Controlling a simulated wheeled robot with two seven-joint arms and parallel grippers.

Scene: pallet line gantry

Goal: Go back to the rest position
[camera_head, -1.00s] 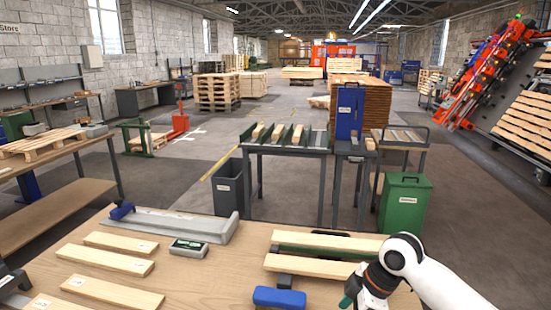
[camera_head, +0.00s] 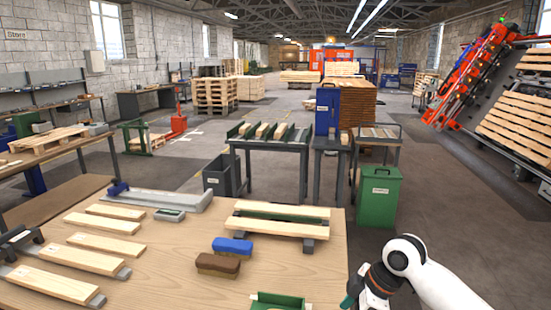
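My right arm (camera_head: 405,257) comes in at the bottom right, beyond the right edge of the wooden workbench (camera_head: 300,265). Its white elbow bends down to a dark lower section at the bottom of the picture. The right fingertips do not show, and I cannot see whether that hand holds anything. My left arm and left gripper are out of view.
The bench carries several boards (camera_head: 90,262), a blue brush (camera_head: 232,246), a brown brush (camera_head: 218,264), a grey labelled device (camera_head: 170,214) and a slatted wooden piece (camera_head: 275,226). A green bin (camera_head: 379,197) stands beyond it.

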